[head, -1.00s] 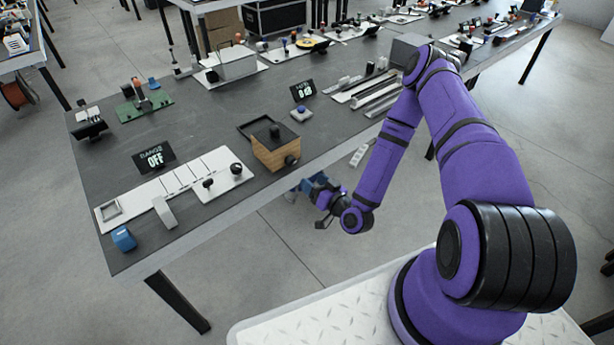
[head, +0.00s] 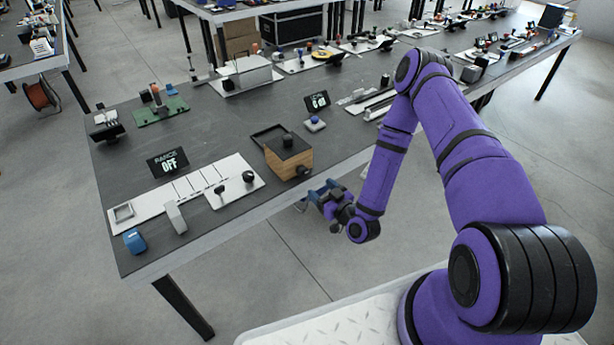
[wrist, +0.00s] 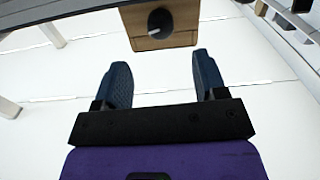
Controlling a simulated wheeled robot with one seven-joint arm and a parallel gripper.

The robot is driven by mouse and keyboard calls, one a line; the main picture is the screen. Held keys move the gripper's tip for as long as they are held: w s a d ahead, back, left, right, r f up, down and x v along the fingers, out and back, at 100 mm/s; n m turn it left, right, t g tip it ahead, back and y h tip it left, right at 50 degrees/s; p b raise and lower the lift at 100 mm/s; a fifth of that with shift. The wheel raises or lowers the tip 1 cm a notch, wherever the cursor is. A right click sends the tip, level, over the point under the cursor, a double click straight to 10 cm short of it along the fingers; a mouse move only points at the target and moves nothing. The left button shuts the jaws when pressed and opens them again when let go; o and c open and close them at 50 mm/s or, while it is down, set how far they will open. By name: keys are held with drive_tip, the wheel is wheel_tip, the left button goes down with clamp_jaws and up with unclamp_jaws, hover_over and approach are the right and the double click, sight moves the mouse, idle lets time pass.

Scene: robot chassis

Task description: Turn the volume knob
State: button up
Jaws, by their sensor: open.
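A wooden box (head: 288,157) with a dark top stands at the front edge of the table. A round black knob (head: 303,171) sits on its front face. I take it for the volume knob. In the wrist view, the knob (wrist: 160,23) has a pale pointer mark and sits on the wooden face (wrist: 178,38) ahead, roughly centred between my fingers. My gripper (wrist: 163,78) is open and empty, with its two blue fingers spread wide. In the head view, my gripper (head: 325,188) is just off the table edge, below and in front of the knob, not touching it.
A small display (head: 317,101) stands behind the box, its digits hard to read. A display reading "RANGE OFF" (head: 168,162) stands on the left, behind a white panel (head: 190,190) with black knobs. The floor space in front of the table is clear.

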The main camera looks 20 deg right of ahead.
sight(305, 174)
drive_tip(key=x, duration=0.8)
drive_tip(key=shift+w+a, duration=0.15)
drive_tip(key=shift+w, duration=0.15)
drive_tip(key=c, duration=0.9)
